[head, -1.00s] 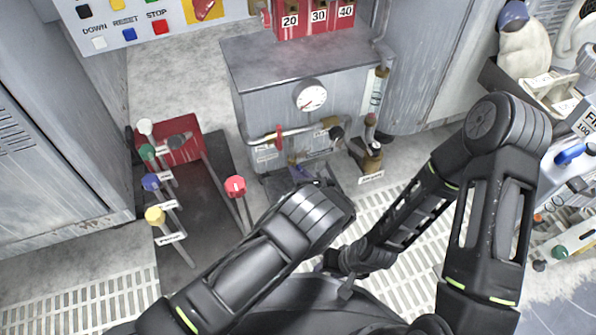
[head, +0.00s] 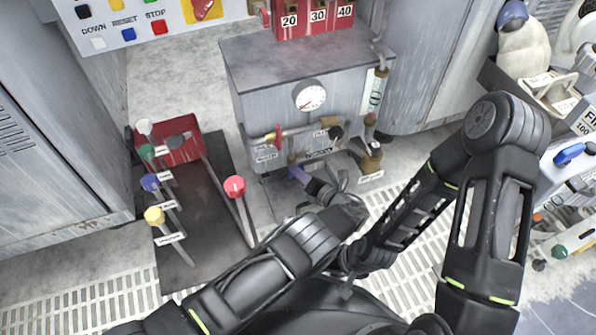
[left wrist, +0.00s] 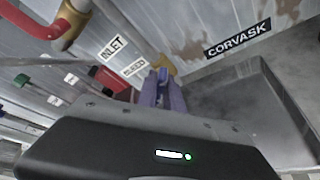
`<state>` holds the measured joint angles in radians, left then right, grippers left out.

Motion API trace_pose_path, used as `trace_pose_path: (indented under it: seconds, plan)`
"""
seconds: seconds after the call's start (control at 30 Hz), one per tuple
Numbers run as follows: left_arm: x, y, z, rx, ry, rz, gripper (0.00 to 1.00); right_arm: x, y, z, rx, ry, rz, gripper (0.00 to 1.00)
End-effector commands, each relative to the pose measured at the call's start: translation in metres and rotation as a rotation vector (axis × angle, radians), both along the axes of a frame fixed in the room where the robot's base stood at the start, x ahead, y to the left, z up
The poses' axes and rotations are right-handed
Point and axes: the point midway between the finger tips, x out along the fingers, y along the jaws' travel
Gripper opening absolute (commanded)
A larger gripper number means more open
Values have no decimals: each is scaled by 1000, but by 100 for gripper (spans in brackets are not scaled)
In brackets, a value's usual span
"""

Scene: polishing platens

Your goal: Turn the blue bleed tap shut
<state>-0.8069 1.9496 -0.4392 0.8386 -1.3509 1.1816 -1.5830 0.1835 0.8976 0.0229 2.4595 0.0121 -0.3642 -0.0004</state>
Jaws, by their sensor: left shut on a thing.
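The blue bleed tap (head: 298,173) is low on the front of the grey tank, under the red-handled valve. Its blue handle also shows in the left wrist view (left wrist: 162,74), in front of a brass fitting and below the BLEED label (left wrist: 134,67). My left gripper (head: 305,180) is shut on the blue handle, with a finger on each side of it. The fingers hide part of the handle. My right gripper (head: 343,286) is low in the middle, away from the tap; its jaws are too unclear to read.
The grey tank (head: 290,75) carries a round gauge (head: 310,96) and a red valve handle (head: 278,137) close above the tap. A brass fitting (head: 371,160) stands to the right. Several coloured knob levers, including a red one (head: 235,186), stand to the left.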

Motion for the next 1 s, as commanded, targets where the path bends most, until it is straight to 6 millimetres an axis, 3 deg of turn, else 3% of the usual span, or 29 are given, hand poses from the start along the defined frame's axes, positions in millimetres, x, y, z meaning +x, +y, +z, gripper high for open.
trace_pose_path:
  seconds: [0.57, 0.6, 0.8, 1.0]
  plan:
    - [0, -1, 0, 50, 16, -2, 0, 0, 0, 0, 0, 0, 0, 36]
    - [0, -1, 0, 50, 16, -2, 14, 0, 0, 0, 0, 0, 0, 36]
    - [0, -1, 0, 50, 17, -2, 30, 0, 0, 0, 0, 0, 0, 36]
    - [0, 0, 0, 49, 16, -1, 33, 0, 0, 0, 0, 0, 0, 36]
